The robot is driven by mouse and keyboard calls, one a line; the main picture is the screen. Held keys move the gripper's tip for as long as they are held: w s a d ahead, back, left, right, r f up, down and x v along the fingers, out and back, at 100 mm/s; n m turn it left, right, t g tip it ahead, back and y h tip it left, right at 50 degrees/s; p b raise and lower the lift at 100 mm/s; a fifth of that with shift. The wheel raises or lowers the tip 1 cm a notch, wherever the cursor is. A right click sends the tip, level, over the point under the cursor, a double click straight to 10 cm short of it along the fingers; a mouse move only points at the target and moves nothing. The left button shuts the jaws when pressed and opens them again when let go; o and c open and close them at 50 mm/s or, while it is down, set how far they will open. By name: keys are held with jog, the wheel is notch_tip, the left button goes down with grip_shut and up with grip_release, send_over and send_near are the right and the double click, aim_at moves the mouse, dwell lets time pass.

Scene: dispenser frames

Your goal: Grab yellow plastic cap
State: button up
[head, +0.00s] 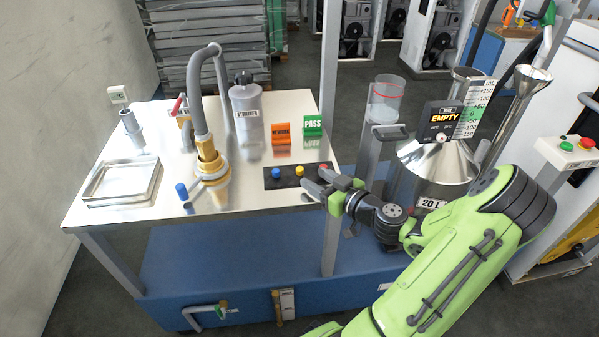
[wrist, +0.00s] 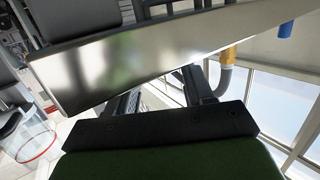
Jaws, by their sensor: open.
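A small yellow cap (head: 299,170) sits on a black strip (head: 287,180) near the right front edge of the steel table, between a blue cap (head: 276,173) and a red cap (head: 322,167). My gripper (head: 315,183) is open and empty at the right end of the strip, to the right of the yellow cap and apart from it. In the wrist view, my gripper's fingers (wrist: 158,95) are spread, their tips not clearly visible near a shiny metal slab (wrist: 150,50). I cannot make out the yellow cap there.
The steel table (head: 245,195) also holds a strainer bottle (head: 247,110), an orange block (head: 281,134), a green PASS block (head: 313,125), a brass fitting with a hose (head: 211,165) and a tray (head: 122,181). A table post (head: 330,235) and a metal funnel vessel (head: 436,165) stand near my arm.

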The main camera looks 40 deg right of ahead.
aim_at(302, 170)
jog(key=w, duration=0.4)
jog(key=shift+w+f, duration=0.15)
jog(key=shift+w, duration=0.15)
grip_shut()
